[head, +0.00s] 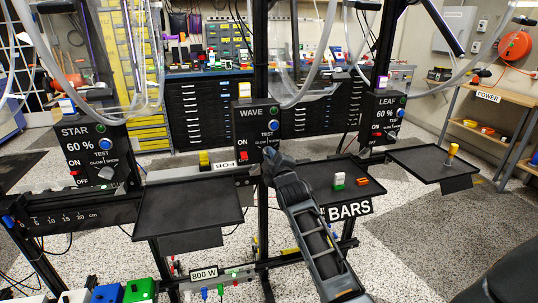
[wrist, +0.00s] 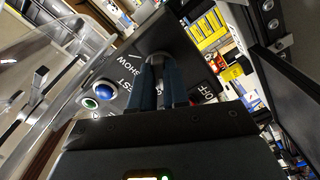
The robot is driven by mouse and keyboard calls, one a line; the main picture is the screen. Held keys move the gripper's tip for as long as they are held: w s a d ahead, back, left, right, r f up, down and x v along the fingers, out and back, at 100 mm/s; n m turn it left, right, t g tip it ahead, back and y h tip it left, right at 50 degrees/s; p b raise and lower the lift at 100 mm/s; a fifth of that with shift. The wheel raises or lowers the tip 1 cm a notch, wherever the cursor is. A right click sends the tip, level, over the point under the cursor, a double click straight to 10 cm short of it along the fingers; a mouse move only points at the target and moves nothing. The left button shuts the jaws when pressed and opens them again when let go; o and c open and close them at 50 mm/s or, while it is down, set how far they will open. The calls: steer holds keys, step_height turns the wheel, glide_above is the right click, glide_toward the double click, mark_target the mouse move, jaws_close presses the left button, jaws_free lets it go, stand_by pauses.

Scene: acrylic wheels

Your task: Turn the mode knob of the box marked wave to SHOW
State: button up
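The box marked WAVE (head: 254,122) is black and stands upright on the central post, with a blue TEST button (head: 273,125), a green button and an ON/OFF switch. My gripper (head: 270,154) is at its lower right corner and hides the mode knob in the head view. In the wrist view the box face shows the blue button (wrist: 103,91) and the words TEST, SHOW and OFF. My gripper (wrist: 160,62) has its fingers a small gap apart, around or just before the dark grey mode knob (wrist: 159,56). Contact and the knob's pointing direction cannot be made out.
Similar boxes marked STAR (head: 88,150) and LEAF (head: 385,118) stand left and right. Black trays lie at left (head: 188,212) and right (head: 365,188) of my arm. Clear curved tubes hang above.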

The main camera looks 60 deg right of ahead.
jaws_close()
steer(key=shift+m+b, duration=1)
steer(key=shift+m, duration=1.3)
steer(key=m+b, duration=0.1)
steer(key=m, duration=0.3)
steer(key=shift+b, duration=0.4)
steer(key=shift+f+m, duration=0.1)
steer(key=shift+m, duration=0.2)
